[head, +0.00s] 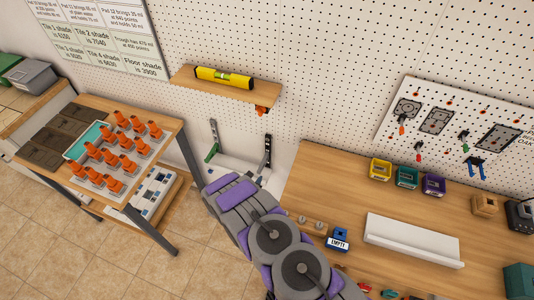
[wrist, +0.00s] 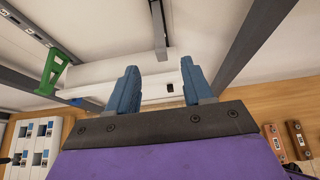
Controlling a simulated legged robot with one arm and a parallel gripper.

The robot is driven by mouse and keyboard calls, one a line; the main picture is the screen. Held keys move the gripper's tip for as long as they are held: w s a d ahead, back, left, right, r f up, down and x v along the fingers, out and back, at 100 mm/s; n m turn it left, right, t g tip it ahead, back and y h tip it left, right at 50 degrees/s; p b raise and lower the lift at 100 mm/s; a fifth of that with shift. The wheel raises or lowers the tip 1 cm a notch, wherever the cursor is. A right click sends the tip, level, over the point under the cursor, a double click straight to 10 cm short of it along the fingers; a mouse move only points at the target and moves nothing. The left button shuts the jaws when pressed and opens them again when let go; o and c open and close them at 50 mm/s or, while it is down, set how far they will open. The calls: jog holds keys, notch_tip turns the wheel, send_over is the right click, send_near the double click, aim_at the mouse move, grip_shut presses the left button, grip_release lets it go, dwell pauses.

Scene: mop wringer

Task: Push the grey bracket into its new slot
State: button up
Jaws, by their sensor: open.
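My gripper (wrist: 158,67) is open in the wrist view, its two blue fingers apart with nothing held between them. A pale beam with a small dark square hole (wrist: 170,88) lies beyond the fingers. A narrow grey upright piece (wrist: 158,28) comes down from the top edge, above the gap; I cannot tell whether it is the grey bracket or a rail. In the head view a dark grey bracket (head: 267,150) stands upright against the wall, right of a green bracket (head: 212,140). The green bracket also shows in the wrist view (wrist: 51,74). My arm hides my fingers in the head view.
A workbench (head: 340,190) with a white trough (head: 412,240) and small bins stands right. A table (head: 170,125) with orange-topped items stands left. A shelf (head: 225,88) holds a yellow level (head: 224,77). A slotted rail (wrist: 35,25) shows upper left in the wrist view.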

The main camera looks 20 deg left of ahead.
jog(key=d+v, duration=0.1)
jog(key=v, duration=0.8)
jog(key=w+d+r+m+g+h, duration=0.1)
jog(key=w+d+r+m+h, duration=0.3)
jog(key=d+r, duration=0.45)
jog(key=w+d+r+m+h, duration=0.3)
jog(key=w+d+r+m, duration=0.15)
jog(key=d+r, duration=0.35)
jog(key=s+d+r+m+g+h+b, duration=0.1)
jog(key=s+d+r+m+g+h, duration=0.15)
jog(key=d+r+m, duration=0.45)
jog(key=s+d+r+m+g+h+b, duration=0.1)
jog(key=s+d+r+m+g, duration=0.2)
jog(key=d+r, duration=0.5)
jog(key=s+d+r+m+g+y+b, duration=0.1)
jog(key=s+d+r+m+g+y, duration=0.1)
jog(key=s+d+m+g, duration=0.5)
jog(key=s+d+r+m+y+b, duration=0.1)
jog(key=s+d+r+m+y, duration=0.3)
jog(key=s, duration=0.6)
jog(key=s+a+m+y, duration=0.2)
jog(key=s+a, duration=0.1)
jog(key=s, duration=0.5)
jog(key=s+a+m+y+b, duration=0.1)
jog(key=s+a+m+y, duration=0.2)
jog(key=s, duration=0.6)
jog(key=shift+s, duration=0.3)
